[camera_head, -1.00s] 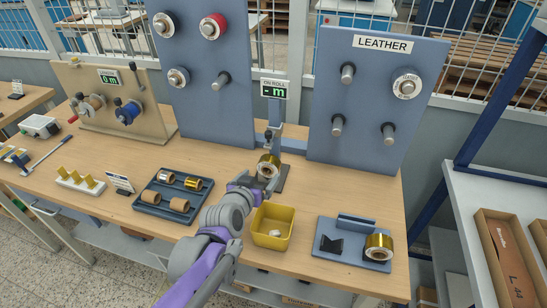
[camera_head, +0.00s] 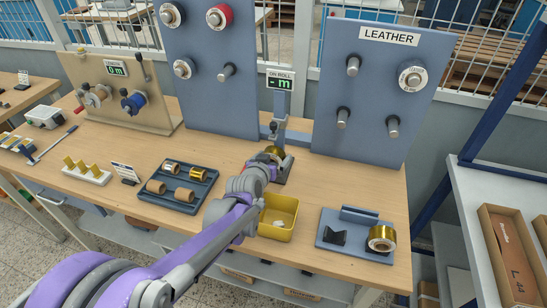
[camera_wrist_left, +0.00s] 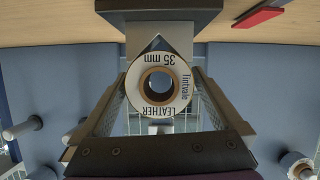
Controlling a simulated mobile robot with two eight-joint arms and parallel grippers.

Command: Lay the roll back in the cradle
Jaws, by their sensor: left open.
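The gold roll (camera_head: 275,151) is at the stand under the ON ROLL display, partly hidden by my left arm. In the left wrist view, its white end label (camera_wrist_left: 135,88) reads LEATHER, 35 mm and Tintvale. There it lies against the V-notch of the grey cradle (camera_wrist_left: 134,42) and appears seated in it. My left gripper (camera_wrist_left: 160,82) is open, with one finger on each side of the roll; small gaps there are hard to judge. In the head view the gripper (camera_head: 268,164) is mostly hidden behind its wrist. My right gripper is out of view.
A yellow bin (camera_head: 277,220) stands just right of my left forearm. A blue plate (camera_head: 345,250) with another gold roll (camera_head: 382,239) is at the right. A dark tray (camera_head: 178,204) of rolls lies left. Peg panels (camera_head: 368,95) rise behind.

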